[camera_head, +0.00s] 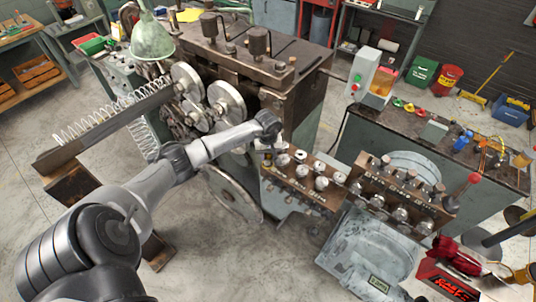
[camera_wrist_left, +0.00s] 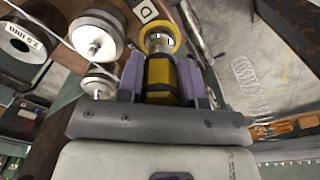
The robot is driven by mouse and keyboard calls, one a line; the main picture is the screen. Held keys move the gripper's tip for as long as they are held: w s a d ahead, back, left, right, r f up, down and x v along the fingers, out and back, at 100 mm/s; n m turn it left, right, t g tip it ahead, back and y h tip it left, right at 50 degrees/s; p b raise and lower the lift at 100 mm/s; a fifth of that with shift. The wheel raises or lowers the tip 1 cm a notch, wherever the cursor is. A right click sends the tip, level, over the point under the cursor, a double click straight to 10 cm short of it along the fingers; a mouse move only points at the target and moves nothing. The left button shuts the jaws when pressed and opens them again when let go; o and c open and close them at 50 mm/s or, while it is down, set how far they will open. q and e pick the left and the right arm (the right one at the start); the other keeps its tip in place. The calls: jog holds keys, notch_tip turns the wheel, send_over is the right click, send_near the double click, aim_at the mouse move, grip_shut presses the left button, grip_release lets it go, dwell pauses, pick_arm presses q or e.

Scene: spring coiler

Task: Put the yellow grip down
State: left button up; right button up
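The yellow grip (camera_wrist_left: 162,80), with black bands, sits between the two purple fingers of my left gripper (camera_wrist_left: 161,75) in the left wrist view. The fingers press close on both its sides, so the gripper looks shut on it. A yellow ring (camera_wrist_left: 160,32) with a metal piece in it shows just beyond the grip. In the head view my left gripper (camera_head: 268,152) is at the end of the arm, by the left end of a tooling rack (camera_head: 290,192). The grip is small and mostly hidden there. My right gripper is not in view.
The spring coiler (camera_head: 270,75) with its large rollers stands behind the arm. A second tooling rack (camera_head: 400,205) stands to the right, beside a bench (camera_head: 480,165) with a control box and small items. A grey trough (camera_head: 100,130) with a spring lies left. Open floor shows at lower middle.

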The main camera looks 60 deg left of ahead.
pick_arm(q)
jog(key=o, duration=0.4)
jog(key=shift+r, duration=0.1)
